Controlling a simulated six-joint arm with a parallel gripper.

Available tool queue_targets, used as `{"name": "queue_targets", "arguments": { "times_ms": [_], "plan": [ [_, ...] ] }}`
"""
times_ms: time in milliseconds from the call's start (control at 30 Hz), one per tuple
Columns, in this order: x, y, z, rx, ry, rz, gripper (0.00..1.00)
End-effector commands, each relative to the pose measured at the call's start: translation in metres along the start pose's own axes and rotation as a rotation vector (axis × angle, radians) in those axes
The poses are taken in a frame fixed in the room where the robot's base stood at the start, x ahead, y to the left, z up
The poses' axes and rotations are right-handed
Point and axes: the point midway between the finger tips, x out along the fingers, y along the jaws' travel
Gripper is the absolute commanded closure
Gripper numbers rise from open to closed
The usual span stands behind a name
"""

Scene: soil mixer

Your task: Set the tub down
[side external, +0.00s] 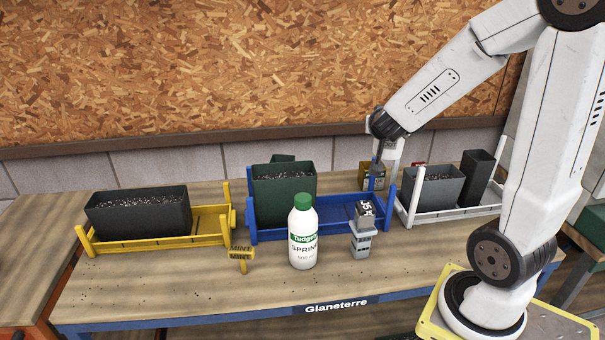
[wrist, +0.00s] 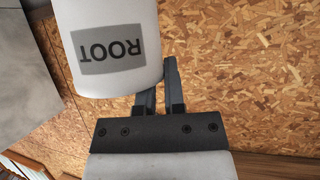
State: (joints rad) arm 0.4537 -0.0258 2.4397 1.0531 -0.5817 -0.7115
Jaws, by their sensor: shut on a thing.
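The tub is a white cylinder with a grey label reading ROOT. It fills the upper left of the wrist view (wrist: 112,30), and in the side view it shows small (side external: 392,148), partly behind my wrist. My gripper (wrist: 160,85) is shut on the tub, with its dark fingers at the tub's lower right edge in the wrist view. In the side view my gripper (side external: 379,165) points down above the right end of the blue tray (side external: 335,205). I cannot tell exactly how high the tub's underside is.
A green planter (side external: 284,190) stands in the blue tray. A yellow tray (side external: 207,225) and a white tray (side external: 425,216) flank it, both with planters. A white bottle (side external: 302,238), a small grey stand (side external: 361,242) and a yellow MINT marker (side external: 241,256) stand in front. The front bench strip has free room.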

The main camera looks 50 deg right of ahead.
Motion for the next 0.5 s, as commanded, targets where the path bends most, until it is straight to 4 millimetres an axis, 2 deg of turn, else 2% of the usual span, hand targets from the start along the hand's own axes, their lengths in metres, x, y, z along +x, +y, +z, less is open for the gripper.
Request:
{"name": "queue_targets", "arguments": {
  "times_ms": [33,200,500],
  "plan": [
    [0.001,0.02,-0.002,0.029,0.0,0.058,1.0],
    [0.0,0.071,-0.002,0.102,-0.004,0.21,1.0],
    [-0.008,0.133,0.007,0.197,-0.013,0.412,1.0]
  ]
}}
